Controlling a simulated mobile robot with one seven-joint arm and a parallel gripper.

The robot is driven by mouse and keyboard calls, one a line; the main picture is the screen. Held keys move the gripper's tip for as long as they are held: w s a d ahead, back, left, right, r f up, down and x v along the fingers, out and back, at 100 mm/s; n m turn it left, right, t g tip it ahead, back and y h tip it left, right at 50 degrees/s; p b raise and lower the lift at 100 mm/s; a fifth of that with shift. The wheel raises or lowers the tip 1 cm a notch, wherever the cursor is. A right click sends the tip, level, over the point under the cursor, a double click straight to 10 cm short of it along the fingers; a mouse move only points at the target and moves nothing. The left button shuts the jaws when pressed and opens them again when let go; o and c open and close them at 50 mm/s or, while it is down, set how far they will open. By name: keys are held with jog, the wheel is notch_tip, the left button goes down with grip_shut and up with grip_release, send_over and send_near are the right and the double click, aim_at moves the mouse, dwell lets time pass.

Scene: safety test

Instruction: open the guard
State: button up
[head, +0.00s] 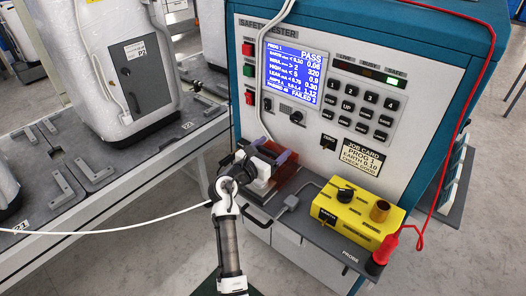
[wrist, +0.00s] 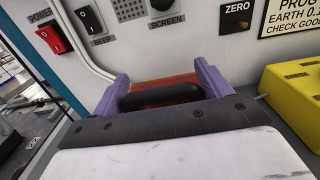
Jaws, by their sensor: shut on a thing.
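The guard (head: 291,179) is a see-through reddish-brown cover on the grey shelf at the front of the safety tester. It also shows in the wrist view as an orange-red strip (wrist: 155,82) behind a black handle (wrist: 160,96). My gripper (head: 273,154) is at the guard, with its purple fingers (wrist: 164,84) on either side of the black handle, shut on it. My gripper and wrist hide much of the guard in the head view. I cannot tell how far the guard is raised.
The safety tester (head: 249,110) stands behind, its screen (head: 293,73) showing PASS and a green SAFE lamp. A yellow box (head: 350,222) and a red probe (head: 383,250) are right of the guard. A white cable and a red lead hang nearby. A bench (head: 70,232) stands left.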

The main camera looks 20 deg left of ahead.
aim_at(281, 150)
jog(key=x, duration=0.2)
jog(key=p+x, duration=0.1)
jog(key=x, duration=0.1)
jog(key=shift+w+d, duration=0.2)
jog(key=shift+d, duration=0.1)
jog(key=o, duration=0.9)
jog(key=shift+r, duration=0.1)
jog(key=shift+o, duration=1)
jog(key=shift+w+d, duration=0.1)
jog(key=shift+d, duration=0.05)
jog(key=shift+a, duration=0.25)
